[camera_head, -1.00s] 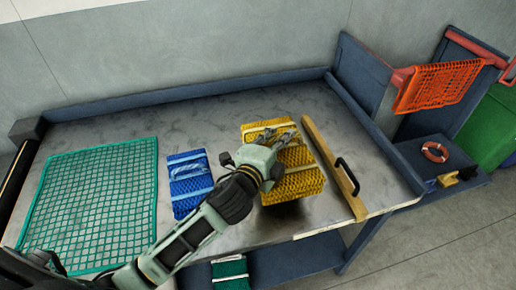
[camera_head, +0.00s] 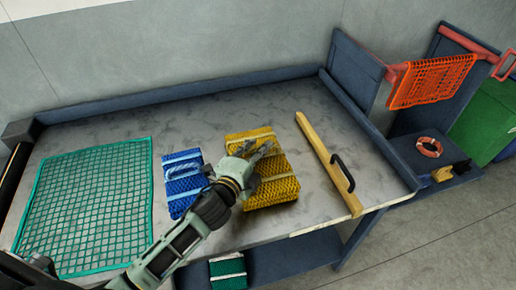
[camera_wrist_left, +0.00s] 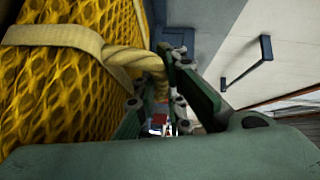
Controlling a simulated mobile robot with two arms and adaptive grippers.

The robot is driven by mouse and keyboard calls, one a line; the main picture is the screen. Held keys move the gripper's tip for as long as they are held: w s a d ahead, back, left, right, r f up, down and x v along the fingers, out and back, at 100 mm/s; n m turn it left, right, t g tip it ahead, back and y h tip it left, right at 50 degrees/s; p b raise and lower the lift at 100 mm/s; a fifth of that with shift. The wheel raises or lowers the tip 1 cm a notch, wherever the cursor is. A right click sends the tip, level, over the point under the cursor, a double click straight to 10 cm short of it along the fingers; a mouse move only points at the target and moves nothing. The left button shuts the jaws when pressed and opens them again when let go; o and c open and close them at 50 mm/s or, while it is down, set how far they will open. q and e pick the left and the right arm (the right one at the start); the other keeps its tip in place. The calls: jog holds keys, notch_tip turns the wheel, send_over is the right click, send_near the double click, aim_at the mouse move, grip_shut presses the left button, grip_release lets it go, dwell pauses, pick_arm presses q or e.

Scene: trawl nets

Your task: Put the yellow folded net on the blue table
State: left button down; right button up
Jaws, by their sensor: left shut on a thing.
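The yellow folded net (camera_head: 272,190) with pale straps is over the grey top of the blue-framed table (camera_head: 225,108), right of a blue folded net (camera_head: 182,178). Whether it touches the tabletop or hangs just above is hard to tell. My left gripper (camera_head: 258,152) reaches across the yellow net and is shut on its twisted rope handle. The left wrist view shows the yellow net (camera_wrist_left: 60,95) close on the left, with the rope (camera_wrist_left: 135,60) at the fingers. My right gripper is not in view.
A green net (camera_head: 90,205) lies flat at the left. A wooden bar with a black handle (camera_head: 325,160) lies right of the yellow net. A green folded net (camera_head: 228,272) is on the lower shelf. An orange net (camera_head: 432,82) hangs at the right. The table's back area is clear.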

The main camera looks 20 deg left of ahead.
pick_arm(q)
jog(key=shift+r, duration=0.15)
jog(key=c, duration=2.2)
grip_release()
jog(key=o, duration=0.4)
jog(key=s, duration=0.3)
jog(key=s+a+b, duration=0.1)
jog(key=s, duration=0.3)
jog(key=s+r, duration=0.1)
jog(key=s, duration=0.2)
jog(key=shift+s+a+b, duration=0.15)
jog(key=shift+a+b, duration=0.1)
jog(key=shift+b, duration=0.05)
jog(key=shift+s+a+r, duration=0.15)
jog(key=shift+s+r, duration=0.05)
jog(key=shift+s, duration=0.55)
